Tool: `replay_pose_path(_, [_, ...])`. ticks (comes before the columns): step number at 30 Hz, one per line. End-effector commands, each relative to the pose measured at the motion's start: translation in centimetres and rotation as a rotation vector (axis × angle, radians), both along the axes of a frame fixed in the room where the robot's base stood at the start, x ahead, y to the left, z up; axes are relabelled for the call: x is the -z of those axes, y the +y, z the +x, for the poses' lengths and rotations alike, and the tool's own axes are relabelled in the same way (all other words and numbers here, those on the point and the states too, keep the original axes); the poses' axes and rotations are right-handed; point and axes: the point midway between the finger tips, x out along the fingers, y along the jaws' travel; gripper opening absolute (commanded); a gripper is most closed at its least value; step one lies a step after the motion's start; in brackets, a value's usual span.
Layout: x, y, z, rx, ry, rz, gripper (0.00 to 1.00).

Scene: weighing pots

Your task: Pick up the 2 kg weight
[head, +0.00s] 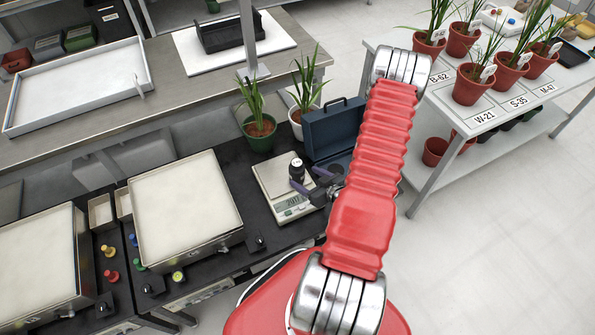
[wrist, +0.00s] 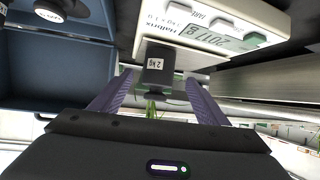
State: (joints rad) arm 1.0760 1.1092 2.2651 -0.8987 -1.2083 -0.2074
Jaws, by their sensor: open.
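The 2 kg weight (head: 297,169) is a black, knobbed weight standing on the pan of the digital scale (head: 272,178). In the wrist view the weight (wrist: 156,66) shows its "2 kg" label, and the picture is turned upside down. My gripper (head: 309,182) is at the right side of the weight, low over the scale. In the wrist view my gripper (wrist: 158,82) is open, with one purple finger to each side of the weight and a gap at both sides. The scale's display is lit with a reading near 2000.
An open blue case (head: 334,130) stands behind the scale; the wrist view shows black weights inside it (wrist: 28,60). Potted plants (head: 260,128) stand behind the scale. A large tray (head: 185,208) lies to the left. Labelled pots (head: 472,84) stand on the right bench.

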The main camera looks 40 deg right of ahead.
Motion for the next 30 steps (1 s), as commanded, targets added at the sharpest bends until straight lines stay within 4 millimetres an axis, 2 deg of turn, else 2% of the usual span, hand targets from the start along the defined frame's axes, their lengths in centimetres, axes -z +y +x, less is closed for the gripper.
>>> replay_pose_path(8, [0.2,0.0,0.3,-0.001,0.000,0.000,0.68])
replay_pose_path(20, [2.3,-0.6,4.3,-0.002,0.001,0.001,0.68])
replay_pose_path(30, [2.4,-0.7,4.5,0.000,0.000,0.001,0.68])
